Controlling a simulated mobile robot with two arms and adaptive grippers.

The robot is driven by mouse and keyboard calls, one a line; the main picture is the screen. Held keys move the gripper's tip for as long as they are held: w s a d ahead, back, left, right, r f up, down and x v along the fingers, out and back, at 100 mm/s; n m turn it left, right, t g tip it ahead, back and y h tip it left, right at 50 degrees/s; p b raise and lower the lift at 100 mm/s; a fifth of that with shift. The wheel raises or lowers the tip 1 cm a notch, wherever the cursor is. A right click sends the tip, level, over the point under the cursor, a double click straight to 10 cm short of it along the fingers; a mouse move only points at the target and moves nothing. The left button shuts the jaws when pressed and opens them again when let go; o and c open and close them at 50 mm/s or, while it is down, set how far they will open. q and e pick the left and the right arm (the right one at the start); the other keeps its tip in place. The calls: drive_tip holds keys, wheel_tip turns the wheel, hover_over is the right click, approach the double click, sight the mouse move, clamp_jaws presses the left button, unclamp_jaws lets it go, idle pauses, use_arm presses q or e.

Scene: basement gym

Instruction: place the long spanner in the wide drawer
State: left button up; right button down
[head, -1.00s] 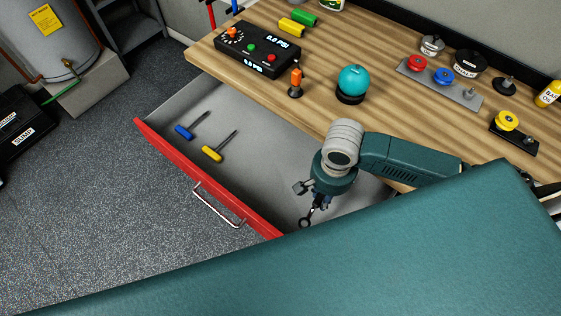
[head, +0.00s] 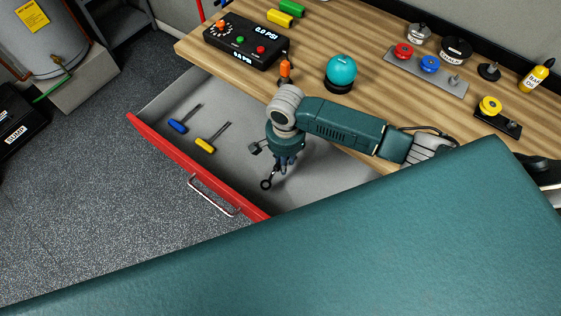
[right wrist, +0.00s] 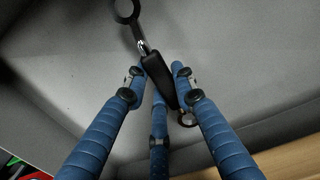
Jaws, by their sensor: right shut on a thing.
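The long spanner (right wrist: 158,82) is dark with a ring at each end. My right gripper (right wrist: 163,80) is shut on its middle in the right wrist view. In the head view one ring of the spanner (head: 266,184) shows below my right gripper (head: 284,163); the rest is hidden by the gripper. The wide drawer (head: 185,162) is pulled open, with a red front and grey interior. The gripper and spanner are over the right part of its interior; I cannot tell the height above the floor. My left gripper is not in view.
A blue-handled screwdriver (head: 179,126) and a yellow-handled one (head: 206,145) lie in the drawer's left part. The wooden bench top (head: 375,100) holds a gauge box (head: 241,42), a teal ball (head: 341,70) and weights. A teal padded surface (head: 300,240) fills the front.

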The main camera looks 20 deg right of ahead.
drive_tip(key=shift+w+a, duration=0.45)
drive_tip(key=shift+w, duration=0.15)
drive_tip(key=shift+f+p, duration=0.35)
drive_tip(key=shift+f, duration=1.4)
drive_tip(key=c, duration=1.4)
unclamp_jaws()
drive_tip(key=shift+f, duration=0.15)
drive_tip(key=shift+c, duration=0.2)
wheel_tip(320, 180, up, 12)
drive_tip(key=shift+r, duration=0.2)
